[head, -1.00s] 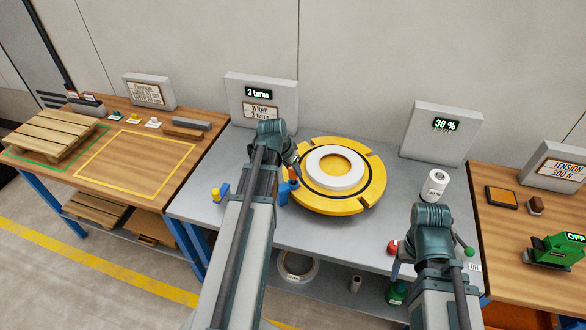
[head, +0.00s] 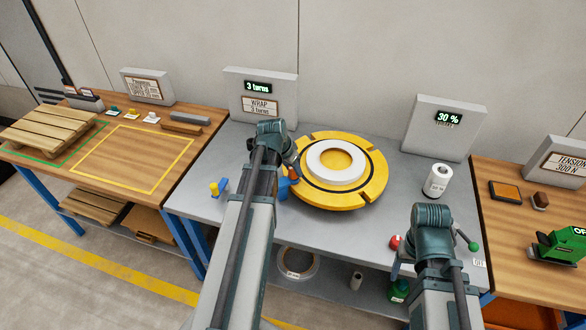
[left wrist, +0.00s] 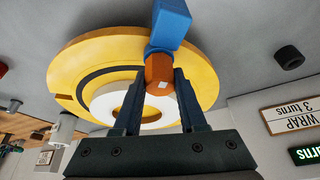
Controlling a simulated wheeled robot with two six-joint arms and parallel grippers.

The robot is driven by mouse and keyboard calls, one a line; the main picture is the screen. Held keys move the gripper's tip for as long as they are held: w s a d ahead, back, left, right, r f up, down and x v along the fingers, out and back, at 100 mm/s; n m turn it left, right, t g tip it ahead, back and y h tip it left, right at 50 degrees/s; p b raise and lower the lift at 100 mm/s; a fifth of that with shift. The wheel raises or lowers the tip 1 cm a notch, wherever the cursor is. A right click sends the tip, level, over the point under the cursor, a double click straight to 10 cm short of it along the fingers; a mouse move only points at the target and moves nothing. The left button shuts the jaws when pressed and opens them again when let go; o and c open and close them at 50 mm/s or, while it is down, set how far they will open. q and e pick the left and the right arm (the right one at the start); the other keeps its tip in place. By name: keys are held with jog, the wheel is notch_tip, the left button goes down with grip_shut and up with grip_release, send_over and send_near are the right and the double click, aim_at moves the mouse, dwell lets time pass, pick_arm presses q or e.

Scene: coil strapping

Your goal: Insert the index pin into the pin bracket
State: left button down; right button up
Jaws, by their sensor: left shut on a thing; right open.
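My left gripper (left wrist: 158,82) is shut on the orange-brown index pin (left wrist: 158,70), gripping its faceted head between both fingertips. The blue pin bracket (left wrist: 171,24) lies directly beyond the pin in the left wrist view, and the two meet or overlap there. I cannot tell how deep the pin sits, because its shank is hidden. In the head view the pin's reddish head (head: 293,173) shows at the left rim of the yellow turntable (head: 365,195), just above the blue bracket (head: 283,189). My left arm covers part of this spot.
A white ring (head: 335,178) lies on the turntable. A blue piece with a yellow knob (head: 215,188) stands left of my left arm. A white roll (head: 437,180), a red button (head: 395,242) and a green-knobbed lever (head: 473,246) are at right. Grey bench (head: 205,165) is bare at left.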

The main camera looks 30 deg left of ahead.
pick_arm(q)
jog(key=shift+f, duration=0.2)
jog(key=shift+c, duration=1.9)
grip_release()
jog(key=shift+r, duration=0.1)
jog(key=shift+r, duration=0.1)
jog(key=p+v, duration=1.2)
jog(key=v, duration=0.1)
jog(key=shift+s+r+p, duration=0.2)
jog(key=shift+r+p, duration=0.1)
jog(key=shift+p, duration=0.1)
